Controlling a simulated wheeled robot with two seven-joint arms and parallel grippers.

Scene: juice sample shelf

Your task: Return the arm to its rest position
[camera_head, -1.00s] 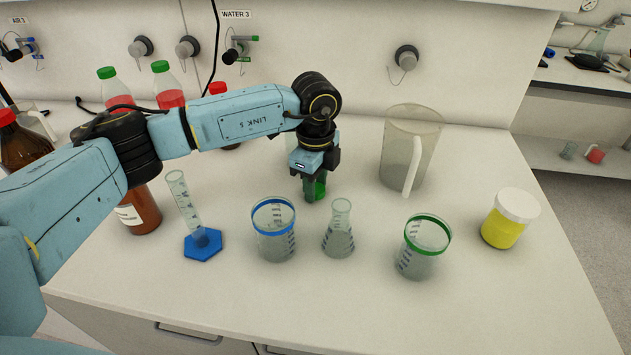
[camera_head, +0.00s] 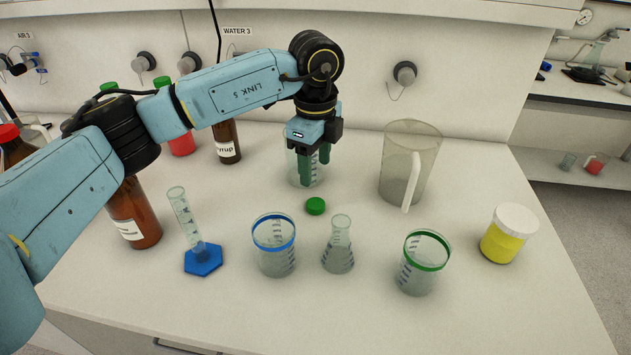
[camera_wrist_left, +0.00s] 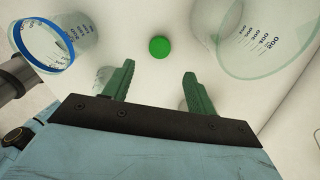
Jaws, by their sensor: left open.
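My left gripper (camera_head: 315,168) is raised above the bench, with its green fingers apart and nothing between them. It also shows in the left wrist view (camera_wrist_left: 157,82). A green cap (camera_head: 316,206) lies on the bench just in front of and below the fingertips, apart from them. The cap appears in the left wrist view (camera_wrist_left: 159,47) beyond the fingers. A clear beaker (camera_head: 294,172) stands behind the gripper and is partly hidden by it. My right gripper is in neither view.
In front stand a graduated cylinder (camera_head: 183,217), a blue-rimmed beaker (camera_head: 275,260), a flask (camera_head: 339,253) and a green-rimmed beaker (camera_head: 420,274). A pitcher (camera_head: 421,165) and a yellow jar (camera_head: 505,240) stand to the right. A brown bottle (camera_head: 135,215) and other bottles stand on the left, partly behind my arm.

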